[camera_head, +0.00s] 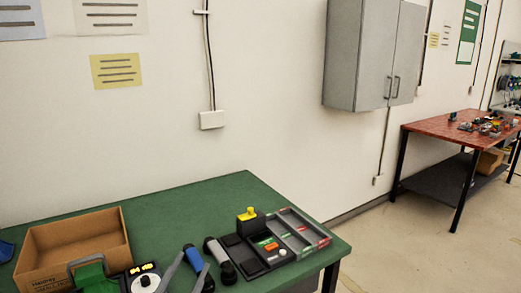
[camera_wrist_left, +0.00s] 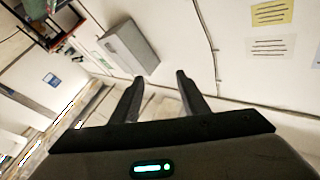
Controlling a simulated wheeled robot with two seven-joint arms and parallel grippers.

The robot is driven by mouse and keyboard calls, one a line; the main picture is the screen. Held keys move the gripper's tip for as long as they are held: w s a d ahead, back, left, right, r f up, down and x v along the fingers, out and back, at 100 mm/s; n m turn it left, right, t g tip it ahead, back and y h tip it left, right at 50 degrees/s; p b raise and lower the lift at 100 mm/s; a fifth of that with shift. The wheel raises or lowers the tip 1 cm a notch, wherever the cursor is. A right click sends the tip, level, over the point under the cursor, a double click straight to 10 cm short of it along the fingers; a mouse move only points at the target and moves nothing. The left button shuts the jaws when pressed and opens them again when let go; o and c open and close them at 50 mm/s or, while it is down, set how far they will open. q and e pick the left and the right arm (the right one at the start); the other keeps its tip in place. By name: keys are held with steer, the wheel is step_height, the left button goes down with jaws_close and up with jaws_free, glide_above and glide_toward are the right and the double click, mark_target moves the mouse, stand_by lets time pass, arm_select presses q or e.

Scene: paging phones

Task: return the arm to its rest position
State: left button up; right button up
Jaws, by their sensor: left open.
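My left gripper (camera_head: 195,260) shows as two grey fingers at the bottom of the head view, slanting up and right over the near part of the green table (camera_head: 190,200). In the left wrist view, the gripper's (camera_wrist_left: 160,76) two dark fingers are spread, with nothing between them. They point toward the wall below the grey cabinet (camera_wrist_left: 131,47). The gripper is open and empty. My right gripper is in neither view.
A cardboard box (camera_head: 120,232) stands at the table's left. A grey compartment tray (camera_head: 302,229) and a black block with a yellow top (camera_head: 249,213) are at right. The table's back strip is clear. A red-topped table (camera_head: 440,126) stands farther off.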

arm_select(q)
steer(key=s+a+f+n+g+y, duration=0.35)
steer(key=s+f, duration=0.25)
steer(key=f, duration=0.5)
steer(key=s+a+f+n+g+y, duration=0.2)
steer(key=s+a+f+g+y, duration=0.25)
steer(key=f, duration=0.65)
steer(key=s+d+f+g+h, duration=0.1)
steer(key=s+f+g, duration=0.35)
steer(key=s, duration=0.65)
steer(key=s+d+f+g+h, duration=0.1)
steer(key=s+f+g, duration=0.35)
steer(key=s, duration=0.65)
steer(key=s+f+x, duration=0.1)
steer(key=s+x, duration=0.2)
steer(key=x, duration=1)
steer(key=s+f+x, duration=0.1)
steer(key=s+x, duration=0.2)
steer(key=x, duration=1)
steer(key=s+f, duration=1.3)
steer(key=f, duration=0.4)
steer(key=shift+f+h, duration=0.3)
steer(key=shift+h, duration=0.1)
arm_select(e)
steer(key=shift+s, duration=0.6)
